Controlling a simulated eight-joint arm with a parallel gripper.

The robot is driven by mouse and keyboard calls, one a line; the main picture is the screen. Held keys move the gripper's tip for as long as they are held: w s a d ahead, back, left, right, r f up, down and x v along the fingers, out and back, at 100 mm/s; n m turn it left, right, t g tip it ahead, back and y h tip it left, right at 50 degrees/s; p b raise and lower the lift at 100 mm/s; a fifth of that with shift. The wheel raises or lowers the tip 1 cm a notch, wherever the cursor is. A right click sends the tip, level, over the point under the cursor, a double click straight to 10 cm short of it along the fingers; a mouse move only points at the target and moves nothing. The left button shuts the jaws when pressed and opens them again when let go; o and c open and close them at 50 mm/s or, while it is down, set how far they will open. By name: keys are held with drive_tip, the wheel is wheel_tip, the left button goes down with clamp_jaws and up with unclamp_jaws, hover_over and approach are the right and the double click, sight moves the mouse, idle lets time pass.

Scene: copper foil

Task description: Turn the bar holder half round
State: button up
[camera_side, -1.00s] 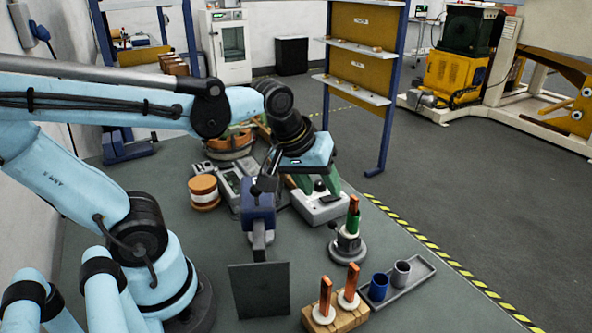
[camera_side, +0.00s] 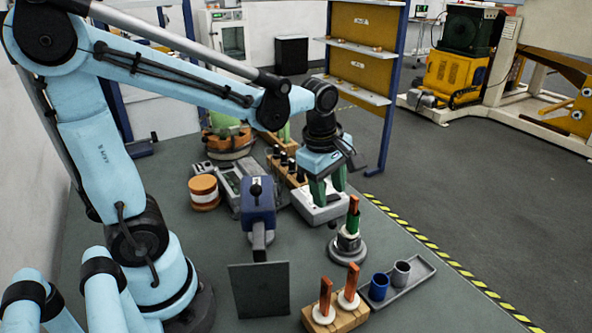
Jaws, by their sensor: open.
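The bar holder (camera_side: 347,250) is a round grey base with a white collar, standing on the grey-green work surface right of centre. A copper bar (camera_side: 353,215) with a green part below its top stands upright in it. My gripper (camera_side: 329,192) has green fingers and points down, behind and slightly left of the bar holder in the picture. It is open, with its fingers in front of a white-grey box, and looks apart from the bar. The fingertips partly overlap the box, so their height above it is hard to judge.
A wooden block (camera_side: 350,318) with two copper bars stands in front. A grey tray (camera_side: 420,272) holds a blue cup and a grey cup on the right. A blue device (camera_side: 258,206) and a dark plate (camera_side: 259,291) stand left. The white-grey box (camera_side: 307,210) lies behind.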

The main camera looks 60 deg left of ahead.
sight(332, 221)
drive_tip(key=shift+w+a+f, duration=0.1)
drive_tip(key=shift+w+f, duration=0.2)
drive_tip(key=shift+f, duration=1.2)
drive_tip(key=shift+w+a+f, duration=0.1)
drive_tip(key=shift+w+f, duration=0.15)
drive_tip(key=shift+f, duration=1.3)
drive_tip(key=shift+w+f, duration=0.3)
drive_tip(key=shift+f, duration=1.2)
clamp_jaws()
